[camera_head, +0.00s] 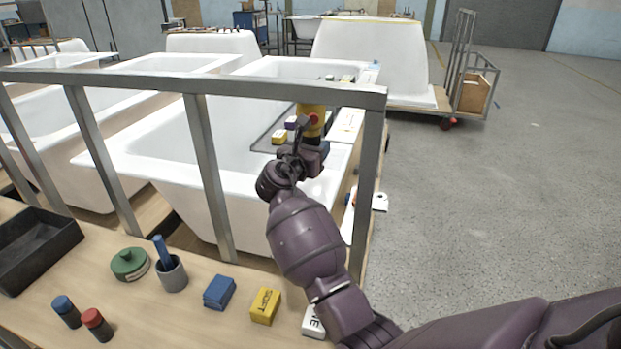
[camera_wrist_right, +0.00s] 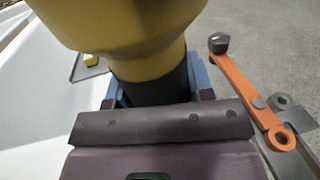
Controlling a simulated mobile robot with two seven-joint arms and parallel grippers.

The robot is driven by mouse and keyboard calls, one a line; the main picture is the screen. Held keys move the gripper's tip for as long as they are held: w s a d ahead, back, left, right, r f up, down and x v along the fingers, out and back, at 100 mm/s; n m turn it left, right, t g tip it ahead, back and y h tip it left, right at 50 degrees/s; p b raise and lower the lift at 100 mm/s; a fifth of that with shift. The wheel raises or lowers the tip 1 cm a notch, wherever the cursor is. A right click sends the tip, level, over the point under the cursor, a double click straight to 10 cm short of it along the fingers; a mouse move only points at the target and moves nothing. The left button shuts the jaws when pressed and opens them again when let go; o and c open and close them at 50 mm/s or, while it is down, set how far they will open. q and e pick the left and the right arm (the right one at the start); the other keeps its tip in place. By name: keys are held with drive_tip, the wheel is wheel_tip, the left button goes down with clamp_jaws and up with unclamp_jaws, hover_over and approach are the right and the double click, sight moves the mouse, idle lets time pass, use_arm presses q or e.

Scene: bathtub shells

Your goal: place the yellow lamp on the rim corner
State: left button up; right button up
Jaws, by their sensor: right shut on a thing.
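The yellow lamp (camera_head: 311,112) is upright in my right gripper (camera_head: 311,150), above the right end of the nearest white bathtub (camera_head: 190,155). In the right wrist view the lamp's wide yellow body (camera_wrist_right: 130,35) narrows to a dark lower part (camera_wrist_right: 155,90), which sits between the blue fingers of the right gripper (camera_wrist_right: 155,92). The tub's right rim corner is partly hidden behind my arm and the lamp. I cannot tell whether the lamp's base touches anything. My left gripper is not in view.
A grey metal rail (camera_head: 200,82) with posts stands in front of the tubs. A grey tray with small blocks (camera_head: 280,137) lies across the tub. An orange clamp-like tool (camera_wrist_right: 245,90) is right of the lamp. The bench in front holds a blue block (camera_head: 219,292) and a yellow block (camera_head: 265,306).

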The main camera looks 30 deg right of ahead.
wheel_tip(320, 180, down, 2)
drive_tip(key=shift+w+f, duration=0.1)
wheel_tip(320, 180, down, 5)
drive_tip(key=shift+r+b, duration=0.2)
drive_tip(key=shift+b, duration=0.9)
drive_tip(key=shift+f, duration=0.1)
drive_tip(key=shift+r, duration=0.3)
drive_tip(key=o, duration=0.6)
drive_tip(key=shift+f, duration=0.2)
drive_tip(key=o, duration=0.4)
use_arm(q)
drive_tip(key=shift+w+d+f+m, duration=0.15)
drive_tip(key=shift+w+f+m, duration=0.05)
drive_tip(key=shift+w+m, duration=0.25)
